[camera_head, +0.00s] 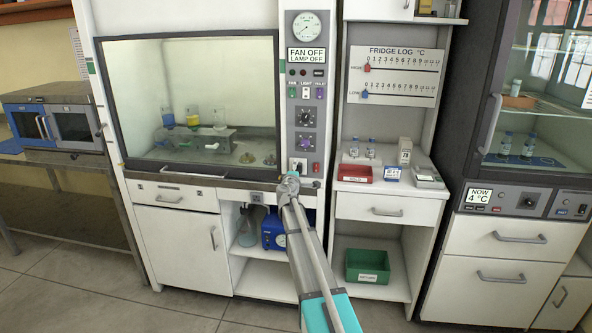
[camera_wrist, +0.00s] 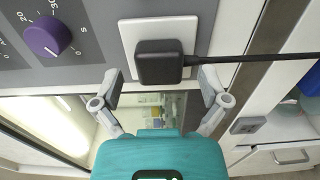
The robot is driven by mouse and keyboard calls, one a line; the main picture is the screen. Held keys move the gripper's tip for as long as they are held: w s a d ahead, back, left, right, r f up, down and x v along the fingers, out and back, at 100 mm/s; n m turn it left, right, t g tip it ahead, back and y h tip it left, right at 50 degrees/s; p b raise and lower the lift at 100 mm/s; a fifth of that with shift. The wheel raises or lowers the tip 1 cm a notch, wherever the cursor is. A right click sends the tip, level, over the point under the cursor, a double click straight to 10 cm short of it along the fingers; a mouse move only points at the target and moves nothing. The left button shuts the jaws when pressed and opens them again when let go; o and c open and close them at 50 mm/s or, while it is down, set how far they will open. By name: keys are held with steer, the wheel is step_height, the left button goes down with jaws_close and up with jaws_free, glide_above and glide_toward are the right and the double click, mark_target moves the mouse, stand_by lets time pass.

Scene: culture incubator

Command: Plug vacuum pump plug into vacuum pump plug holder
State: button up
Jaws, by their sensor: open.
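The black plug (camera_wrist: 160,62) sits against a white square socket plate (camera_wrist: 128,38) on the grey control panel. It looks seated there, but its prongs are hidden. Its black cable runs off to the right in the wrist view. My gripper (camera_wrist: 160,88) is open, with one finger on each side of the plug and the fingertips just below it in the picture; neither clearly touches it. In the head view my gripper (camera_head: 291,181) is at the bottom of the panel, over the socket plate (camera_head: 298,164). A small grey fitting (camera_wrist: 248,125) may be the plug holder; I cannot tell.
A purple knob (camera_wrist: 48,36) is beside the plate. A glass-fronted hood (camera_head: 190,105) stands left of the panel. A blue pump-like device (camera_head: 273,235) sits on the open shelf below. A red tray (camera_head: 354,174) and small bottles stand on the counter at right.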

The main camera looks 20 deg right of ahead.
steer(key=shift+w+d, duration=0.35)
steer(key=shift+w, duration=0.2)
stand_by(0.9)
jaws_close()
steer(key=shift+s+a, duration=0.1)
steer(key=shift+s, duration=0.05)
steer(key=shift+v, duration=2.6)
steer(key=shift+s+a, duration=0.1)
steer(key=shift+s, duration=0.1)
steer(key=shift+s, duration=0.1)
